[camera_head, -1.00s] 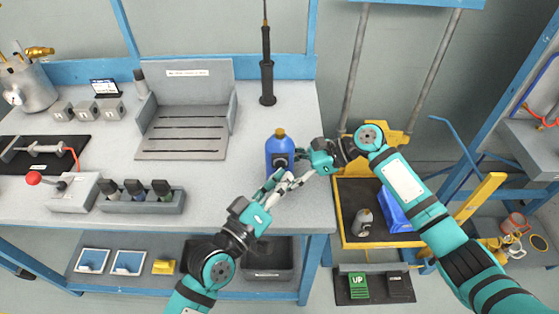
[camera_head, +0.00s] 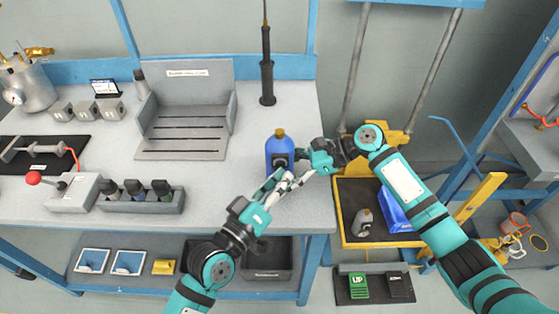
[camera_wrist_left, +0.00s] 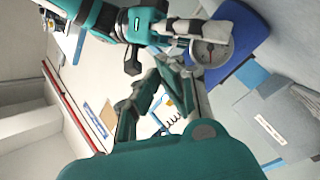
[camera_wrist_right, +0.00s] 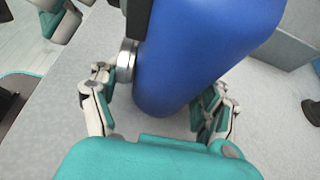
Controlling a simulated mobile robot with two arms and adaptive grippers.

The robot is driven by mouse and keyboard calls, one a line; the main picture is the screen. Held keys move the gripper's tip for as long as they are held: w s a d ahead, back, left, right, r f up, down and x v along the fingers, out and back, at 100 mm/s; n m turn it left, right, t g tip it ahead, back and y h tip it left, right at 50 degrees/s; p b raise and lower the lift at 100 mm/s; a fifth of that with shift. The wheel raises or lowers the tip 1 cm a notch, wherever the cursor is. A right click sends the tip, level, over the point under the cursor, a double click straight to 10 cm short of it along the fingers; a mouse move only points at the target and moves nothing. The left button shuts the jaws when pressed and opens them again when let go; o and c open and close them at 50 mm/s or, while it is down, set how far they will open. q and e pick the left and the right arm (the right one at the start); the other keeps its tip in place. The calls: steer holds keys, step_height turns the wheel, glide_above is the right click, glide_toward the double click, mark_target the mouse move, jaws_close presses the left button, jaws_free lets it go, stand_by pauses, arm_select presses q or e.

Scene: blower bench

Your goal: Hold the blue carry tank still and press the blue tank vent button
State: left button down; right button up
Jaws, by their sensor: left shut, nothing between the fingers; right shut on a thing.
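The blue carry tank (camera_head: 280,147), a bottle shape with a brass-coloured cap, stands upright on the bench near its right edge. My right gripper (camera_head: 297,162) comes from the right and is shut on the tank. In the right wrist view its fingers lie on either side of the blue body (camera_wrist_right: 205,45). My left gripper (camera_head: 279,181) is shut and empty at the tank's front. In the left wrist view its fingertips (camera_wrist_left: 183,69) are close to a round gauge-like face (camera_wrist_left: 212,52) on the tank; contact is unclear. I cannot make out the vent button.
A grey slotted stand (camera_head: 185,135) and a rack of small bottles (camera_head: 142,203) are on the bench to the left. A black pump-like rod (camera_head: 267,75) stands behind the tank. A yellow-framed tray (camera_head: 385,242) is right of the bench. The bench between stand and tank is clear.

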arm_select(q)
steer(key=shift+s, duration=0.1)
steer(key=s, duration=0.6)
stand_by(0.4)
steer(key=shift+d, duration=0.1)
arm_select(e)
steer(key=o, duration=0.9)
